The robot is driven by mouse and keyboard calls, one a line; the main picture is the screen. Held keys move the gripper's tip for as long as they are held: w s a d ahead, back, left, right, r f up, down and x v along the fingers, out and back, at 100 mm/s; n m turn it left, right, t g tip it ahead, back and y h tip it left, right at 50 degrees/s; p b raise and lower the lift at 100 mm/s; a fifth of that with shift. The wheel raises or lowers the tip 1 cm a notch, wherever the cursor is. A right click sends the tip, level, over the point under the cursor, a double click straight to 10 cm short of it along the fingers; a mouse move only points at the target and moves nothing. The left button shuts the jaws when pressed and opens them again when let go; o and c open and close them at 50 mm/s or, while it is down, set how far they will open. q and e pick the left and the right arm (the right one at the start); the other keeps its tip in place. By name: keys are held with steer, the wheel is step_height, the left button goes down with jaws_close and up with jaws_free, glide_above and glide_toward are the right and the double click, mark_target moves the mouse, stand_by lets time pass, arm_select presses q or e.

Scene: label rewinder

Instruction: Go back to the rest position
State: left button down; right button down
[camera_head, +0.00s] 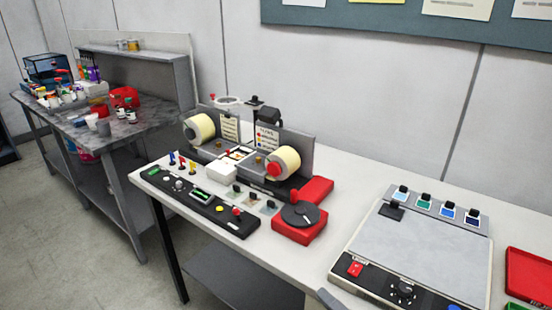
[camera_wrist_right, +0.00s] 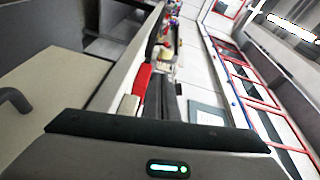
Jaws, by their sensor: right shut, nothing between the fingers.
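My right gripper (camera_wrist_right: 161,92) shows in the right wrist view, its dark fingers together with nothing between them. In the head view only a small grey tip, apparently of this gripper (camera_head: 328,298), shows at the bottom edge, in front of the white table. The label rewinder (camera_head: 250,150), with two cream rolls, stands on the table, apart from the gripper. My left gripper is not in view.
A black control panel (camera_head: 200,201) and a red base with a dark disc (camera_head: 300,222) stand before the rewinder. A grey switch panel (camera_head: 415,250) and red tray (camera_head: 530,275) lie at right. A cluttered grey bench (camera_head: 150,135) stands at left.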

steer(key=s+f+n+g+h, duration=0.45)
steer(key=s+f+n, duration=0.3)
steer(key=f, duration=0.45)
steer(key=s+d+f+n+g+h, duration=0.25)
steer(key=s+d+f, duration=0.2)
steer(key=s, duration=0.25)
steer(key=s+d+f+n+g+h, duration=0.1)
steer(key=s+d+f+g+h, duration=0.25)
steer(key=s+d, duration=0.35)
step_height(320, 180, down, 28)
steer(key=s+g, duration=0.2)
steer(key=s+d+f, duration=0.2)
steer(key=s+f, duration=1.5)
steer(key=f, duration=0.1)
